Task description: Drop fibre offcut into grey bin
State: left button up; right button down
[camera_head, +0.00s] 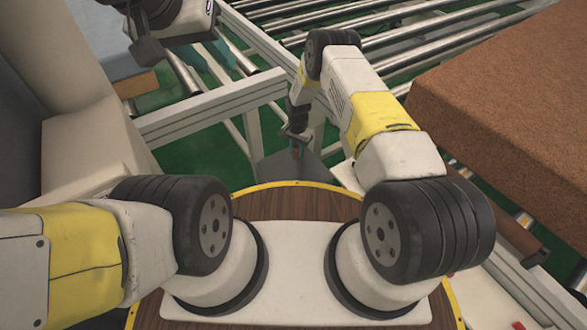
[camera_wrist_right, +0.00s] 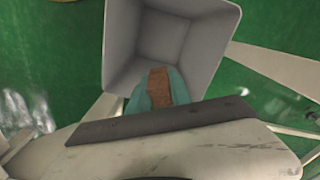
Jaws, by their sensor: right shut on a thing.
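The fibre offcut (camera_wrist_right: 159,86) is a small brown block held between the teal fingertips of my right gripper (camera_wrist_right: 158,92) in the right wrist view. Behind it the grey bin (camera_wrist_right: 120,45) opens toward the camera, and its inside looks empty where I can see it. The offcut overlaps the near part of the bin opening; its height relative to the rim is hard to tell. In the head view my right gripper (camera_head: 296,140) points down over a grey surface that appears to be the bin (camera_head: 312,168). My left gripper (camera_head: 150,50) is at the upper left, its jaws unclear.
A large brown mattress-like block (camera_head: 510,100) lies at the right. A roller conveyor (camera_head: 420,45) with metal rollers runs across the back. A pale frame beam (camera_head: 205,108) crosses left of my right gripper. Green floor (camera_head: 205,150) shows between the frame parts.

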aim_at(297, 147)
jog(key=shift+f, duration=2.45)
jog(key=c, duration=1.1)
grip_release()
jog(key=shift+r, duration=0.1)
notch_tip(297, 147, up, 8)
jog(key=shift+f, duration=0.2)
jog(key=shift+r, duration=0.1)
